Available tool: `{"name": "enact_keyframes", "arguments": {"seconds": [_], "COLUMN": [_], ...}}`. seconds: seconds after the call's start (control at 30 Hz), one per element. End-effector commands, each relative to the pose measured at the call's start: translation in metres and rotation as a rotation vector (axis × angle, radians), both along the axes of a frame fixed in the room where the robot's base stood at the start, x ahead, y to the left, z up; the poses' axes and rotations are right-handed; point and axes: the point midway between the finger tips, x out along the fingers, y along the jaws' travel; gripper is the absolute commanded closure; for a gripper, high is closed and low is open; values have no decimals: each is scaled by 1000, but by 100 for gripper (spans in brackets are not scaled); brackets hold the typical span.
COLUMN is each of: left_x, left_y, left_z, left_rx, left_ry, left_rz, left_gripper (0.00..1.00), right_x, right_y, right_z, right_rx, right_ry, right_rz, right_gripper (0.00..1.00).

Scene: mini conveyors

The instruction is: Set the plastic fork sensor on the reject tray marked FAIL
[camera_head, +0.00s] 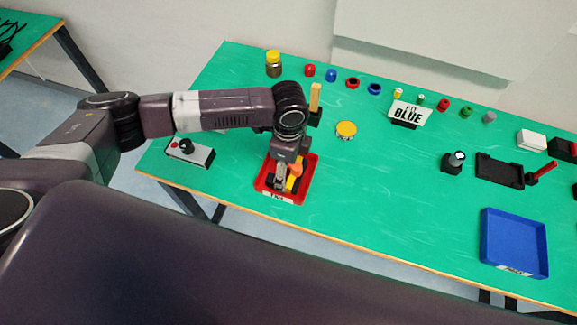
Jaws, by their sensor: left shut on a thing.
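The red reject tray (309,172) lies on the green table near its front edge, with a white label on its front wall whose small print is hard to read. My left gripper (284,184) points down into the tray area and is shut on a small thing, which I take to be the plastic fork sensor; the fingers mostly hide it. Orange, yellow and dark patches show around the fingers. I cannot tell whether the held thing touches the tray floor. My right gripper is not in view.
A grey switch box (190,152) stands left of the tray. A yellow-topped round tin (346,129) is behind it. A blue tray (513,243) lies at the right front. Several caps and a "BLUE" sign (407,113) line the back. The table between the trays is clear.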

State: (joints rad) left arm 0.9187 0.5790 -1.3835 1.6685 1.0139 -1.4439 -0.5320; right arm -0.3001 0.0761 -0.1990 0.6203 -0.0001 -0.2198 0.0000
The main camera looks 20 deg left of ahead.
Motion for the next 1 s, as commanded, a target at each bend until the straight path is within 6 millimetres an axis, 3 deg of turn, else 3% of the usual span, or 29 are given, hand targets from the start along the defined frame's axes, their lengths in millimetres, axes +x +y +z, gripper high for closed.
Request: {"name": "enact_keyframes", "arguments": {"seconds": [0.3, 0.33, 0.4, 0.77, 1.0], "left_x": [0, 0, 0, 0, 2], "left_y": [-1, 0, 0, -1, -1], "left_z": [-3, -3, -3, 4, 47], "left_rx": [-1, -1, -1, -2, -3], "left_ry": [0, 0, 0, -1, -5], "left_rz": [-1, -1, -1, 0, -1], "left_gripper": [61, 23, 18, 18, 18], "right_x": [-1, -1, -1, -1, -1], "right_y": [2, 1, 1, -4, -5], "right_z": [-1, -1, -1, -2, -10], "right_rx": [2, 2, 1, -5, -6], "right_ry": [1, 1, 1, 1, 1], "right_rz": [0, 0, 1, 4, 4], "right_gripper": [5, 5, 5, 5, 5]}}
